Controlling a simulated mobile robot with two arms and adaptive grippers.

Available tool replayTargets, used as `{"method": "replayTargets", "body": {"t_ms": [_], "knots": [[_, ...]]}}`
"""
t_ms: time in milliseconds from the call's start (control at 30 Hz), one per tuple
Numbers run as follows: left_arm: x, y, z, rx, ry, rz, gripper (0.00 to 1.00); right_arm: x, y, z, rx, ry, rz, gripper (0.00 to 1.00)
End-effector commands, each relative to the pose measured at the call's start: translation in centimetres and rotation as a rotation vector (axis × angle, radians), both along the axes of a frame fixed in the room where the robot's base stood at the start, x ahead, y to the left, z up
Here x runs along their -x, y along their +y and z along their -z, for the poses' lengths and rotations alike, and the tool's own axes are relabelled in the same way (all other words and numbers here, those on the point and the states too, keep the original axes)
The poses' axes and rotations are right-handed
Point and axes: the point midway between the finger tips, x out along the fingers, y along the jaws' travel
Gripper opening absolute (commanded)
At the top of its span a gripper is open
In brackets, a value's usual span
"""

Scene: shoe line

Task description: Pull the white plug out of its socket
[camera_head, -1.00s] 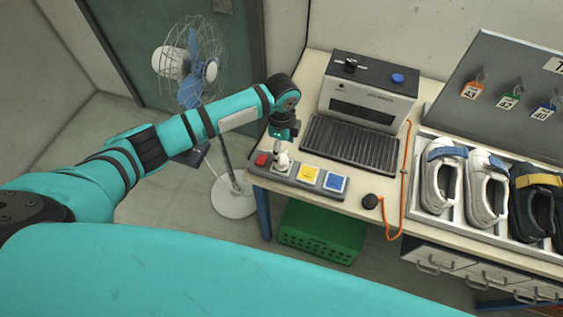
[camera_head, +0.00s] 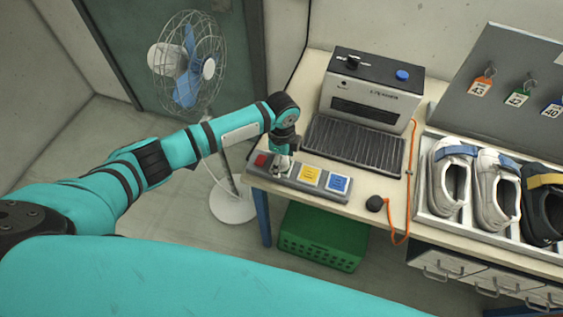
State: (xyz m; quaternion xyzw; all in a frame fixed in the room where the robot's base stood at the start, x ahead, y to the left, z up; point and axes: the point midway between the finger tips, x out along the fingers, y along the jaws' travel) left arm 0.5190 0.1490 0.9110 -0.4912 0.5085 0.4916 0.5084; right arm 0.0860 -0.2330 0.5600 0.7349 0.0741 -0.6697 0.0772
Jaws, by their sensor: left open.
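The white plug (camera_head: 283,163) stands in its socket on the grey panel (camera_head: 326,192) at the table's left front, between a red button and a yellow button. My left gripper (camera_head: 283,153) points down right over the plug, with its fingers open at the plug's top. The gripper hides part of the plug, and I cannot tell whether the fingers touch it. My right gripper is not in view.
A grey machine (camera_head: 371,95) with a ribbed tray stands behind the panel. A rack of shoes (camera_head: 496,190) is farther right. A fan (camera_head: 187,62) and a green crate (camera_head: 322,240) stand off the table.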

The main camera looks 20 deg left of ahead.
Motion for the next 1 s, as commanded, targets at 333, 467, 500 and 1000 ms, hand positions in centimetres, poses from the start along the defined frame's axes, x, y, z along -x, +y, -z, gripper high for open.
{"method": "replayTargets", "body": {"t_ms": [333,467,500,1000], "knots": [[0.01,-0.02,-0.12,0.000,0.000,0.000,0.66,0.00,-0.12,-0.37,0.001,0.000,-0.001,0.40],[0.00,-0.03,-0.11,0.000,-0.001,0.000,0.66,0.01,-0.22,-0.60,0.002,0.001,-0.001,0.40],[0.00,-0.03,-0.08,0.000,-0.001,0.001,0.66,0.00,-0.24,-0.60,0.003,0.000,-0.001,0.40],[0.02,-0.02,-0.04,0.000,0.000,0.000,0.66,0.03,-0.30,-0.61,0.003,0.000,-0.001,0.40]]}}
